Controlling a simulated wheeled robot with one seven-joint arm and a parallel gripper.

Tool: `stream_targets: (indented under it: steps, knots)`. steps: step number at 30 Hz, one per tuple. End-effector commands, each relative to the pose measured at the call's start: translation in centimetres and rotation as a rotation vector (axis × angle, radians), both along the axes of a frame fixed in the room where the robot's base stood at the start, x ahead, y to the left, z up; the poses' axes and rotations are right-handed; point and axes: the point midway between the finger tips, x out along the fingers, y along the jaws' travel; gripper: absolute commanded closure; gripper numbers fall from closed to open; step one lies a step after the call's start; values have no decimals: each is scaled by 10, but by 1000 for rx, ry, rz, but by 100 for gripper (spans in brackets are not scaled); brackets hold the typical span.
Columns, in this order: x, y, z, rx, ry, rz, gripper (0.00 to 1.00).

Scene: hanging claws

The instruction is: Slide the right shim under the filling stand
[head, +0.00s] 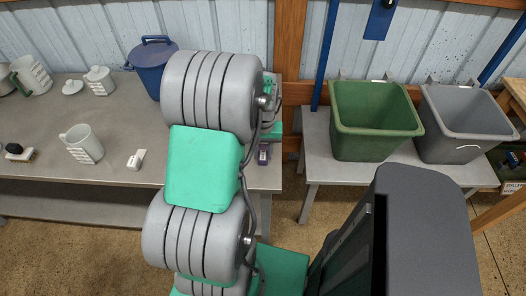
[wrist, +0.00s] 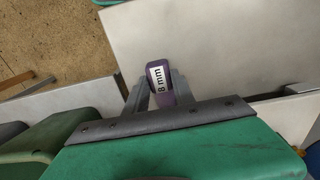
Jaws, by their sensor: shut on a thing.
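A purple shim (wrist: 158,72) with a white "8 mm" label sits between the fingers of my gripper (wrist: 157,90) in the wrist view. The fingers are shut on it. In the head view the purple shim (head: 263,153) shows just right of my arm, over the right end of the grey bench. Most of my gripper is hidden behind the arm there. A small white piece with a dark mark (head: 136,159) lies on the bench left of my arm; I cannot tell whether it is another shim. I cannot make out the filling stand; my arm covers part of the bench.
The grey bench (head: 110,165) carries a white jug (head: 82,144), a brush (head: 19,153) and a blue lidded pot (head: 152,64). Right of a gap, a lower table (head: 315,150) holds a green bin (head: 375,120) and a grey bin (head: 465,125).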

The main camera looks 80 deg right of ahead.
Motion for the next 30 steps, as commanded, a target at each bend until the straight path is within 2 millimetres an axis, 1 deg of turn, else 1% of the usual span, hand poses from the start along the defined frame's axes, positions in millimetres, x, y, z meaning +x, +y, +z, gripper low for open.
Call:
stream_targets:
  steps: [10,30]
  knots:
    - [0,-1,0,0,0,0,100]
    - [5,-22,1,-3,-1,0,100]
